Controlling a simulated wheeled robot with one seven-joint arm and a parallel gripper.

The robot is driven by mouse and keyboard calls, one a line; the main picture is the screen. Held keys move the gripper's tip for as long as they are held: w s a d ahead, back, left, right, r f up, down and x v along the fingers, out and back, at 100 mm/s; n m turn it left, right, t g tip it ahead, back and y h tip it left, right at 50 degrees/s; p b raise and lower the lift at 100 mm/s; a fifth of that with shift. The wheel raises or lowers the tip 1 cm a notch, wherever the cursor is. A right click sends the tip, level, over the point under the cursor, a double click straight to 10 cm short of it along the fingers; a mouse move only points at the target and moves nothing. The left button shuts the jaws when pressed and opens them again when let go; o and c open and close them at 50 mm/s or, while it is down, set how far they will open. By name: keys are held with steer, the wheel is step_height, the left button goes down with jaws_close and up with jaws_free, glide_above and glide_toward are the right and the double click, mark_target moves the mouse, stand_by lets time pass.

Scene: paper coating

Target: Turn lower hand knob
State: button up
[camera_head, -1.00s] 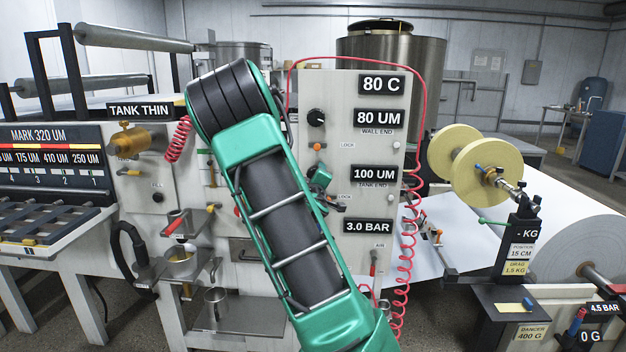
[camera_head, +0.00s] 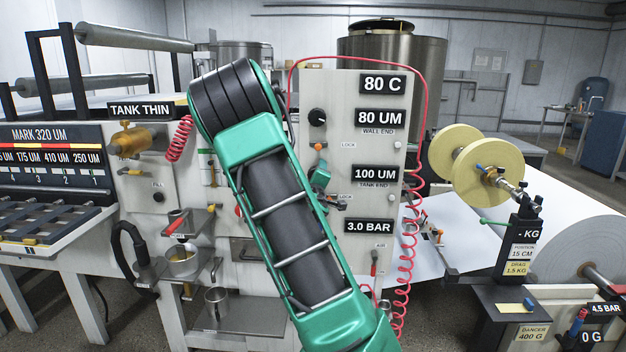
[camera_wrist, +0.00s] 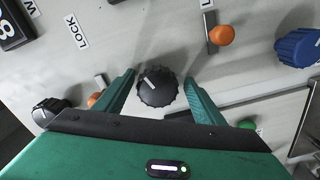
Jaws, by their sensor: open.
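The lower hand knob (camera_wrist: 157,88) is round, black and ridged, with a white pointer line, in the middle of the wrist view. My gripper (camera_wrist: 161,78) is open, with one green finger on each side of this knob. A small gap shows between the knob and each finger; I cannot tell its depth between them. The upper black knob (camera_head: 317,118) sits beside the 80 UM display (camera_head: 380,118). The 100 UM display (camera_head: 375,174) is below.
An orange lock handle (camera_wrist: 222,36) and a blue knob (camera_wrist: 298,47) stand out from the panel near my fingers. The upper knob is also close, at lower left of the wrist view (camera_wrist: 48,111). A coiled red hose (camera_head: 405,265) hangs at the panel's right edge.

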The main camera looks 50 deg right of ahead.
steer(key=shift+s, duration=0.1)
steer(key=v, duration=1)
steer(key=shift+a, duration=0.3)
steer(key=shift+s, duration=0.1)
